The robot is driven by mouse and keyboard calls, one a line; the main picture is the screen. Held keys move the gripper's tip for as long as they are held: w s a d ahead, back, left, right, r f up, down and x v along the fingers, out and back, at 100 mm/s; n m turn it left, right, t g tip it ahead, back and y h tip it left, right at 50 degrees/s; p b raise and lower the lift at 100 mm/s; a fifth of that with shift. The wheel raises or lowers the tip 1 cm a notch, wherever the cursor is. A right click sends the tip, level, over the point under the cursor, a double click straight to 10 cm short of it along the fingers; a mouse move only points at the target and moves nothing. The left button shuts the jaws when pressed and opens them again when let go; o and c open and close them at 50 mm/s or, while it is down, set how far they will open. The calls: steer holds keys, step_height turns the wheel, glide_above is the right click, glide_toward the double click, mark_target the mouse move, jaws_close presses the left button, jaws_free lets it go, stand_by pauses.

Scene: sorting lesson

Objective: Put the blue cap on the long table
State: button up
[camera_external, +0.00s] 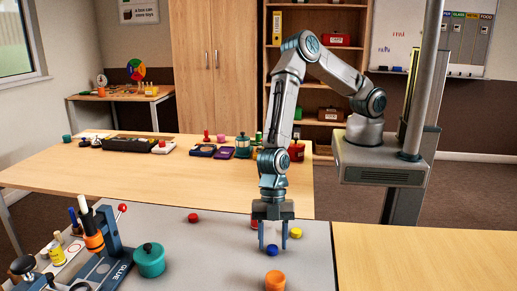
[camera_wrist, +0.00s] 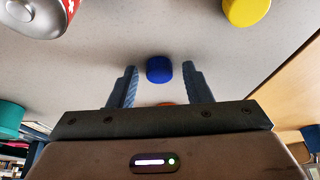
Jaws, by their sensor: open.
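The blue cap (camera_external: 272,250) lies on the grey tabletop (camera_external: 225,262). In the wrist view the blue cap (camera_wrist: 159,69) shows between the tips of my two fingers, with a gap on each side. My gripper (camera_external: 273,243) points down over the grey tabletop at the cap. Its fingers are apart and hold nothing. How far the fingertips are above the surface is hard to tell. A long wooden table (camera_external: 75,172) stands behind the grey one, with a broad bare front part.
A yellow cap (camera_external: 295,233) and an orange cup-like piece (camera_external: 275,281) are close to my gripper. A red cap (camera_external: 193,217) lies further left. A teal pot (camera_external: 149,259) and a blue press (camera_external: 108,250) stand at left. Another wooden tabletop (camera_external: 425,262) is at right.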

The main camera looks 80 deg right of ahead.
steer(key=b+v, duration=0.2)
steer(key=v, duration=1.1)
steer(key=shift+w+r, duration=0.3)
steer(key=shift+w, duration=0.05)
steer(key=w+d+r+m+t+h, duration=0.15)
steer(key=d+r+m, duration=0.3)
steer(key=d, duration=0.75)
steer(key=w+d+r+m+t+h, duration=0.15)
steer(key=w+d+r+m, duration=0.35)
steer(key=d, duration=0.7)
steer(key=s+d+r+m, duration=0.3)
steer(key=s+d+m, duration=0.2)
steer(key=d, duration=0.5)
steer(key=s+d+r+m+h, duration=0.1)
steer(key=s+d+r+m, duration=0.3)
steer(key=s+d, duration=0.6)
steer(key=shift+d+r+m+t, duration=0.15)
steer(key=shift+r+m+t, duration=0.05)
steer(key=shift+m+t, duration=0.15)
steer(key=shift+o, duration=0.7)
steer(key=shift+s+d, duration=0.2)
steer(key=shift+s, duration=0.1)
